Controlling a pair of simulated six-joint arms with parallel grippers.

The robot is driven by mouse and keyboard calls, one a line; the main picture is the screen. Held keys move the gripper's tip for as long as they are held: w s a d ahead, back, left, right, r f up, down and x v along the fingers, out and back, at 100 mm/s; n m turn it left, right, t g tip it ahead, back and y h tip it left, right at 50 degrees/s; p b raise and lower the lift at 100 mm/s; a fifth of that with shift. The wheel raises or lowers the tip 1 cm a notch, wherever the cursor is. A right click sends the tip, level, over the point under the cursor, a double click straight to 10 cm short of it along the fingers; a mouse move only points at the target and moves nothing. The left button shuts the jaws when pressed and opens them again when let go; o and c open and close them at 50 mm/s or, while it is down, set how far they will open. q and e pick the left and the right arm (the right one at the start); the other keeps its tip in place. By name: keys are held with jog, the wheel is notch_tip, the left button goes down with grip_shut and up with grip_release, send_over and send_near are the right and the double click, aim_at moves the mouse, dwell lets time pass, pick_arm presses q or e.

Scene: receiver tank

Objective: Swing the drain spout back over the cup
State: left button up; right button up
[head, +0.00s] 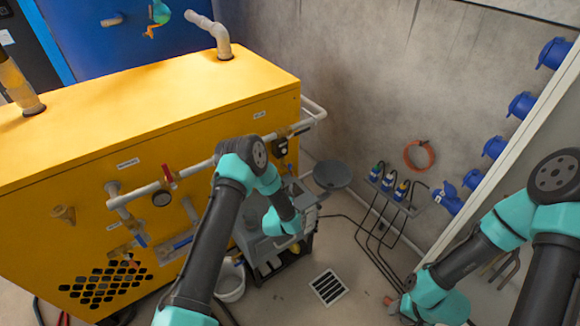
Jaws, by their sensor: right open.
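On the front of the yellow housing (60,160) is a small valve with a blue lever (141,240). A short orange-tipped outlet (132,262) beside it may be the drain spout, but it is too small to be sure. A white bucket (231,284) stands on the floor, partly behind my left arm; I cannot tell whether it is the cup. My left gripper (294,246) points down by the grey cart, its fingers hidden by the wrist. My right gripper (398,306) is open, low over the floor at the lower right, away from the yellow housing.
A pipe with a red valve handle (167,174) and a gauge (161,198) runs along the housing. A grey cart (264,248) and round grey dish (333,175) stand right of it. A floor drain (328,287) lies in clear floor. Blue sockets (521,105) line the right wall.

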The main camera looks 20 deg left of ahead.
aim_at(290, 167)
pick_arm(q)
jog(key=w, duration=0.4)
jog(key=w+a, duration=0.1)
jog(key=w, duration=0.9)
jog(key=shift+w+a, duration=0.1)
jog(key=shift+a, duration=0.3)
jog(key=shift+c, duration=0.2)
grip_shut()
